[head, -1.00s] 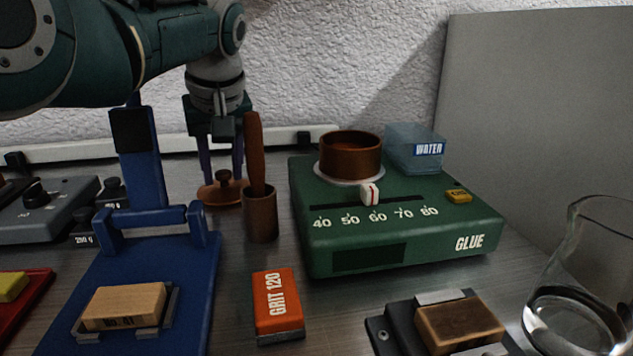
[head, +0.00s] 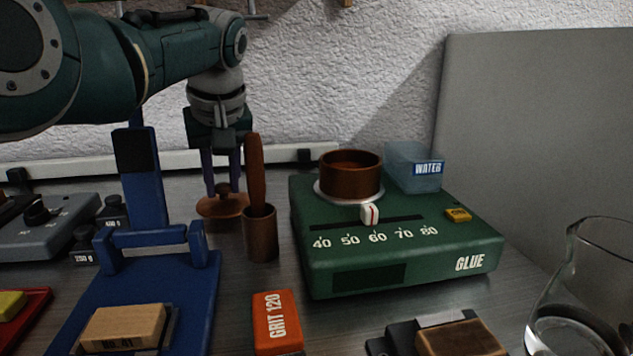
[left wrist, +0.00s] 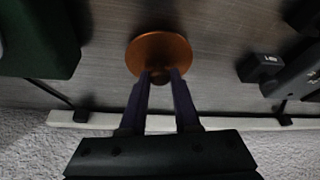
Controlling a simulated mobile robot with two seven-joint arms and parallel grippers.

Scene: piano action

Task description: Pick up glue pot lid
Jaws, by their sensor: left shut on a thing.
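The glue pot lid (head: 222,206) is a round copper-brown disc with a small knob, behind and left of the brush holder. My left gripper (head: 222,185) points down at it with its fingers closed on the knob. In the left wrist view the lid (left wrist: 160,50) shows as an orange-brown disc at the tips of my left gripper (left wrist: 160,74). I cannot tell whether the lid touches the table. The open copper glue pot (head: 350,176) sits on the green glue heater (head: 460,235). My right gripper is out of view.
A brown holder (head: 260,236) with an upright wooden handle stands just right of the lid. A blue stand (head: 190,262) is in front left. An orange grit block (head: 277,318) lies in front.

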